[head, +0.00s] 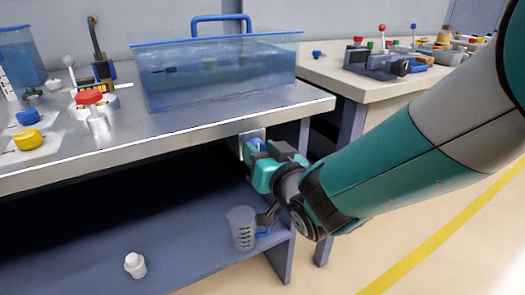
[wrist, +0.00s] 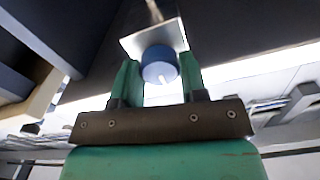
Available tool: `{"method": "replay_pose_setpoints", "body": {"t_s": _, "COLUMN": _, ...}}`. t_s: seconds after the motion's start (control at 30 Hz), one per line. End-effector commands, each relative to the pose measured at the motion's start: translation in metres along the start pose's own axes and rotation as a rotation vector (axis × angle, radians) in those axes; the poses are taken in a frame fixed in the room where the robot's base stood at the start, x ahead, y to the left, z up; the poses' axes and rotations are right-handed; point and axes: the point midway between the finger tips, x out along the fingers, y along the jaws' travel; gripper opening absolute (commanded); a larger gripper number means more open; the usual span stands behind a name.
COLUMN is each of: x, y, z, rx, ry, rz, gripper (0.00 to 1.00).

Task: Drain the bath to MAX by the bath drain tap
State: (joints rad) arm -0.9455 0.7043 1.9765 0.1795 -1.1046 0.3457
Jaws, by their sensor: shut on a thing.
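The bath (head: 215,75) is a clear tank of bluish liquid with a blue rim and a blue handle, standing on the steel bench. MAX and MIN marks on it are too small to read. The bath drain tap's blue knob (wrist: 159,65) sits on a pale plate (wrist: 135,42) under the bench edge. My gripper (wrist: 159,82) has its two green fingers on either side of the knob, shut on it. In the head view my gripper (head: 262,165) hides most of the tap, with a little blue (head: 257,144) showing.
A clear measuring jug (head: 241,228) with a blue handle stands on the lower shelf (head: 190,262), just below my gripper. A white bottle (head: 134,265) stands further left. A red-topped valve (head: 91,104) and a yellow knob (head: 28,139) are on the bench.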

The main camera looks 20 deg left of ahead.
Motion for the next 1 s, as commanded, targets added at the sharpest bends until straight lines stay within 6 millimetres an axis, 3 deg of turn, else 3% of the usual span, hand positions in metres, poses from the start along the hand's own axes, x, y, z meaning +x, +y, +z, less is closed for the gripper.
{"method": "replay_pose_setpoints", "body": {"t_s": 0.7, "x": -0.0002, "y": -0.0004, "z": 0.0008, "rx": -0.405, "ry": -0.003, "rz": 0.000, "gripper": 0.16}}
{"method": "replay_pose_setpoints", "body": {"t_s": 1.0, "x": -0.0002, "y": -0.0004, "z": 0.0010, "rx": -0.500, "ry": -0.003, "rz": 0.000, "gripper": 0.16}}
